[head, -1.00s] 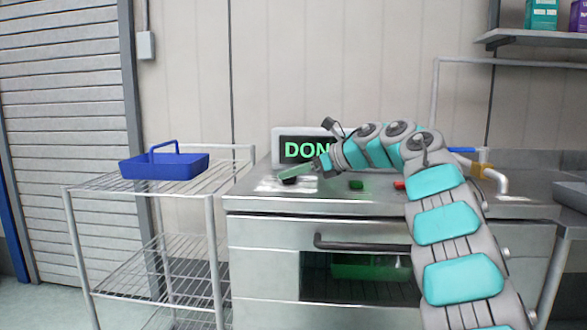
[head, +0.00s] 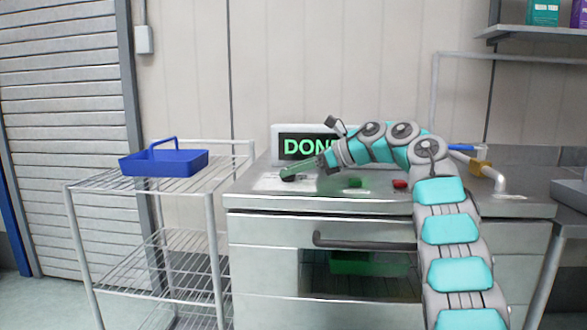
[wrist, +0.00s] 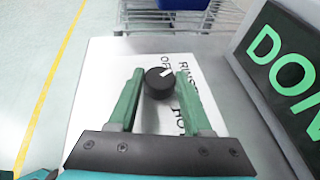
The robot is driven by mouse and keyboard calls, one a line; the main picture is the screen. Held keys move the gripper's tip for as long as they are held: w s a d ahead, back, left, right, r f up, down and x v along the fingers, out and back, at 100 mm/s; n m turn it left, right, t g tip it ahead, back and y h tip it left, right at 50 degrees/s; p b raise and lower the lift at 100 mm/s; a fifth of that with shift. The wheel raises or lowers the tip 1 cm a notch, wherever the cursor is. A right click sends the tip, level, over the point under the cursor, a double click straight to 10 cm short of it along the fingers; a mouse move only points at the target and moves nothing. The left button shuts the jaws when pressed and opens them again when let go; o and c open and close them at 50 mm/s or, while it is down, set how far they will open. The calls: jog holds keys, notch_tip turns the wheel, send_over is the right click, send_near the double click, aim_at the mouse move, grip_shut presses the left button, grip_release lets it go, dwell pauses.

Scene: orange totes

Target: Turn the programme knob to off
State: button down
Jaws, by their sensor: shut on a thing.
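The programme knob (wrist: 157,86) is black and round with a white pointer mark, on a white label plate (wrist: 96,95). In the wrist view the mark points up and right, near the printed OFF and RINSE; I cannot tell exactly which it meets. HOT is printed lower, partly hidden by a finger. My gripper (wrist: 160,80) has its green fingers on either side of the knob, shut on it. In the head view the gripper (head: 289,176) reaches down to the knob at the counter's left end. The display (head: 290,146) shows green letters starting DON, the rest hidden by my arm.
A green button (head: 355,182) and a red button (head: 401,184) sit on the steel counter (head: 460,204). A blue basket (head: 165,162) stands on a wire rack (head: 95,182) at left. A pipe with a blue handle (head: 461,148) is at right.

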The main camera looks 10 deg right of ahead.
jog(key=shift+f+n+g+p, duration=0.15)
jog(key=shift+n+g+p, duration=0.15)
jog(key=shift+n+g, duration=0.25)
dwell(0.7)
jog(key=shift+c, duration=1.8)
grip_release()
